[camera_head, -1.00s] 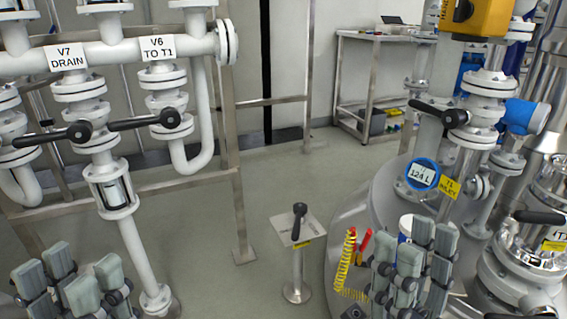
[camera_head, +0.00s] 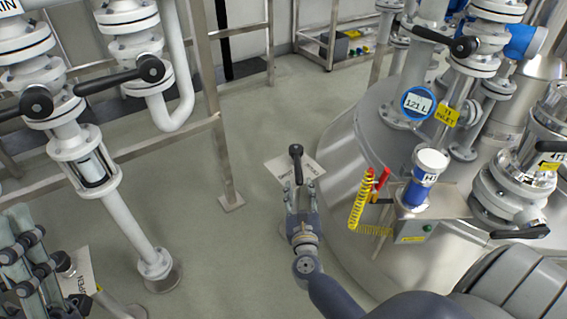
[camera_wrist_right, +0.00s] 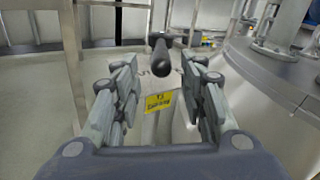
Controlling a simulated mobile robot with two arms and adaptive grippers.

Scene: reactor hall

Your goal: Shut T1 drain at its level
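The drain handle (camera_head: 296,152) is a black lever on a small stand with a pale lettered plate (camera_head: 275,169), left of the tank. In the right wrist view the handle (camera_wrist_right: 159,48) points towards me, above a yellow label (camera_wrist_right: 159,101) whose small text seems to start with T. My right gripper (camera_head: 300,188) is just in front of the handle. The T1 level display (camera_head: 418,102) reads 121 L. My left gripper (camera_head: 28,258) is at the lower left, partly cut off.
The steel tank (camera_head: 345,205) with pipework fills the right. A yellow coil (camera_head: 362,198) and a blue-and-white container (camera_head: 424,175) sit on its side. White pipes with black-handled valves (camera_head: 120,77) stand left. Another plated stand (camera_head: 78,272) is beside my left gripper. Floor between is clear.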

